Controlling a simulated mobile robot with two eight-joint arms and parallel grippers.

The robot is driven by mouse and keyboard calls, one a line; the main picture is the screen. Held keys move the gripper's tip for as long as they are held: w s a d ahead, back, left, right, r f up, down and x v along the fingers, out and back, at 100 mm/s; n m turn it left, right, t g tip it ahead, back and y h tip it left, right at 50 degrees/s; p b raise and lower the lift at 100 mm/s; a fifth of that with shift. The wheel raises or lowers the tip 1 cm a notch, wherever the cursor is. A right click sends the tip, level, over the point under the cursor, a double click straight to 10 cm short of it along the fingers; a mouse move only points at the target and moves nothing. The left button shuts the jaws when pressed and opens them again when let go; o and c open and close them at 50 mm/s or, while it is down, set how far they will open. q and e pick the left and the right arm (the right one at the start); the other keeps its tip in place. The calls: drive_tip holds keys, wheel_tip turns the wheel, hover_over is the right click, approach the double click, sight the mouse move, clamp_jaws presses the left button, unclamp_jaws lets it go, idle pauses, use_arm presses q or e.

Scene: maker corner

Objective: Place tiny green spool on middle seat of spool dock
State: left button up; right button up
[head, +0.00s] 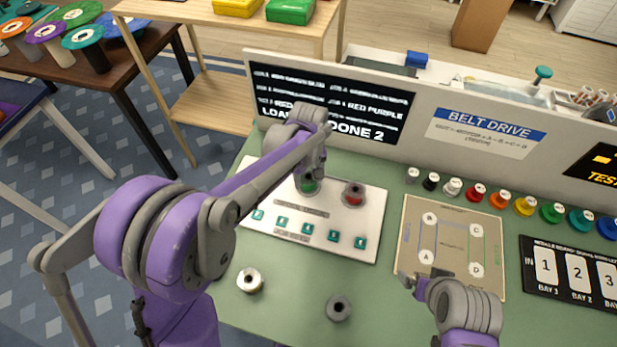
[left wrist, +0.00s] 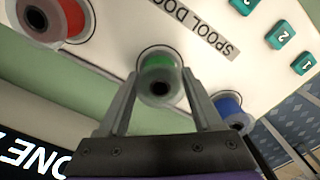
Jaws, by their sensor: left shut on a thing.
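The green spool (left wrist: 160,72) is between the fingers of my left gripper (left wrist: 160,98), which is shut on it. In the head view my left gripper (head: 312,172) largely covers the green spool (head: 308,185). The white spool dock (head: 370,222) lies below it. In the left wrist view the spool is upright over the ringed middle seat, between the red spool (left wrist: 62,15) and the blue spool (left wrist: 230,108). I cannot tell whether it touches the dock. The red spool (head: 353,193) is on the right seat. My right gripper (head: 427,279) is near the lettered board; its fingers are unclear.
A tan lettered board (head: 452,240) lies to the right. Several small coloured spools (head: 500,200) line the back panel. A dark sign (head: 330,100) stands behind the dock.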

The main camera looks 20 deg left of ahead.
sight(309, 176)
use_arm(q)
drive_tip(key=shift+f, duration=0.1)
drive_tip(key=shift+f, duration=0.15)
drive_tip(key=o, duration=1.4)
drive_tip(key=shift+r, duration=0.35)
wheel_tip(309, 176, up, 11)
drive_tip(key=p, duration=0.1)
drive_tip(key=s+a+f+m+t, duration=0.2)
drive_tip(key=s+m, duration=0.1)
drive_tip(key=s, duration=0.8)
drive_tip(key=s+a+f+m+t, duration=0.2)
drive_tip(key=s+m+t, duration=0.1)
drive_tip(key=s, duration=0.7)
drive_tip(key=shift+s+a+f+m, duration=0.4)
drive_tip(key=shift+m, duration=0.2)
